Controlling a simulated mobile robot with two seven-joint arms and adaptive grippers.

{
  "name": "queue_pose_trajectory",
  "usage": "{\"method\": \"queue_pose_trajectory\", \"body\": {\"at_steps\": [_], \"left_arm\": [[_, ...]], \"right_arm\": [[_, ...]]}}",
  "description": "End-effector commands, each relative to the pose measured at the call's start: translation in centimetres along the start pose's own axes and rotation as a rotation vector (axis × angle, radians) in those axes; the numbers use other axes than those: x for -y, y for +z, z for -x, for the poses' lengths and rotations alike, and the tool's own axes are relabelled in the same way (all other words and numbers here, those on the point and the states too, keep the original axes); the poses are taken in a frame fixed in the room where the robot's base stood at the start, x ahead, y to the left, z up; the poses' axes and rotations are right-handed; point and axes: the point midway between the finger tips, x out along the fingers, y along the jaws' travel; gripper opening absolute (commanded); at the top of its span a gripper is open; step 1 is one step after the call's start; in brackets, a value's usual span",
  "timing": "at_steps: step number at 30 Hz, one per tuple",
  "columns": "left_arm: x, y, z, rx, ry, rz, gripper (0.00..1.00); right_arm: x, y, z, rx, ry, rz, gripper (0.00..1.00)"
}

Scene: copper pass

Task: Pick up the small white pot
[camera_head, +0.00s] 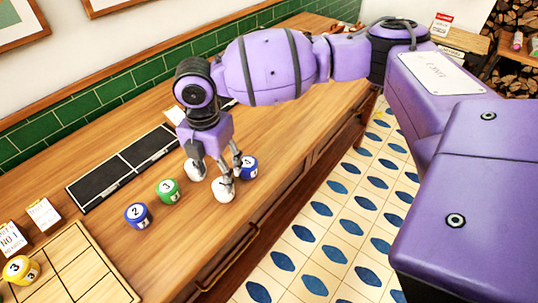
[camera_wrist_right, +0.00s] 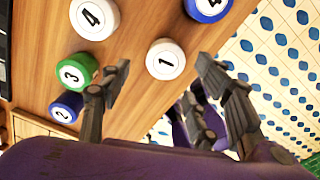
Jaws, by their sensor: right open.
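A white pot marked 1 (camera_wrist_right: 165,59) stands on the wooden counter. In the right wrist view it lies between and just beyond my fingertips; in the head view it (camera_head: 223,190) is below my right gripper. I see no pot held. My left gripper is not in view.
A blue pot (camera_head: 249,167), a green pot marked 3 (camera_head: 168,190) and a blue pot marked 2 (camera_head: 138,215) stand close by. A yellow pot (camera_head: 20,269) is on a wooden divided tray (camera_head: 88,270). Black panels (camera_head: 125,163) lie behind; the counter's front edge is near.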

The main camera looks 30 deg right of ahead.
Motion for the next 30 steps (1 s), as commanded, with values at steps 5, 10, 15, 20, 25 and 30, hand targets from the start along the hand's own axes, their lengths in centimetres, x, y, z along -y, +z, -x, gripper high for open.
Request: {"method": "queue_pose_trajectory", "body": {"at_steps": [5, 10, 15, 20, 25, 30], "left_arm": [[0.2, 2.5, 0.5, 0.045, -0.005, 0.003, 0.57], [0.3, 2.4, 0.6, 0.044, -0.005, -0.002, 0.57], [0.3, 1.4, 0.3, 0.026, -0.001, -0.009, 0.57], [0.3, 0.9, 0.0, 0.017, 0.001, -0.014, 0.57], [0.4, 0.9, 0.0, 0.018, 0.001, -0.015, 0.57], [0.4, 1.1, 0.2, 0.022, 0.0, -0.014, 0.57]], "right_arm": [[0.1, 0.0, -2.5, -0.004, -0.005, -0.001, 0.56], [0.2, 0.6, -5.0, -0.004, -0.005, -0.002, 0.56], [0.2, 0.4, -6.8, -0.006, -0.004, -0.001, 0.56], [0.2, 0.4, -7.0, -0.005, -0.003, -0.002, 0.56], [0.2, 0.4, -7.0, -0.005, -0.002, -0.002, 0.46], [0.2, 0.4, -6.9, -0.004, -0.001, -0.001, 0.24]]}}
